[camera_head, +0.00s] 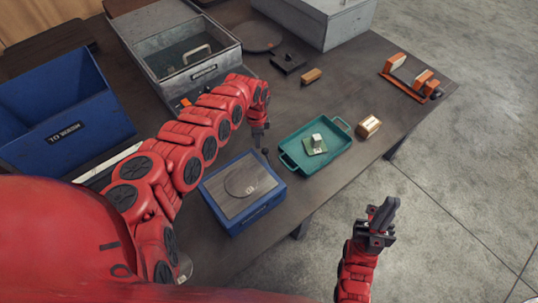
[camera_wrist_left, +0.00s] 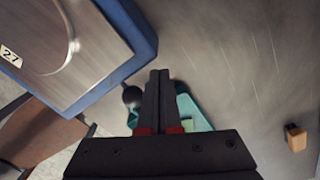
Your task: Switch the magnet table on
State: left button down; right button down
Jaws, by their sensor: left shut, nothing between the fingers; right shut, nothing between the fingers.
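The magnet table (camera_head: 228,205) is a blue box with a brushed metal top, near the table's front edge; a round flat disc (camera_head: 250,182) lies on its top. In the left wrist view the magnet table (camera_wrist_left: 150,40) fills the upper left. A small black knob (camera_head: 266,151) stands out beside its far right corner; it shows in the left wrist view (camera_wrist_left: 132,97) too. My left gripper (camera_head: 258,143) is shut and empty, pointing down close beside the knob; I cannot tell if they touch. My right gripper (camera_head: 383,213) is shut and empty, out over the floor.
A teal tray (camera_head: 335,158) with a small metal block on a green piece stands right of the knob. A brass cylinder (camera_head: 368,127), an orange rack (camera_head: 410,82), a blue wash bin (camera_head: 45,85) and a grey metal box (camera_head: 215,62) are around. Bare tabletop lies at the middle.

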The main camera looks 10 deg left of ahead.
pick_arm(q)
jog(key=shift+s+d+r+p, duration=0.1)
jog(key=shift+s+d+p, duration=0.6)
jog(key=shift+d+p, duration=0.3)
jog(key=shift+s+d+r+p, duration=0.1)
jog(key=shift+s+d+p, duration=0.65)
jog(key=shift+p, duration=0.45)
jog(key=shift+s+d+f+p, duration=0.1)
jog(key=shift+s+d+p, duration=0.3)
jog(key=shift+d+p, duration=0.15)
jog(key=shift+s+d+p, duration=0.4)
jog(key=shift+d+p, duration=0.05)
jog(key=shift+d, duration=0.2)
jog(key=shift+s+d+p, duration=0.7)
jog(key=shift+s+d, duration=0.15)
jog(key=shift+d, duration=0.15)
notch_tip(320, 180, up, 9)
jog(key=p, duration=0.4)
send_over(265, 149)
jog(key=s+d, duration=0.2)
jog(key=d, duration=0.1)
jog(key=shift+s, duration=0.1)
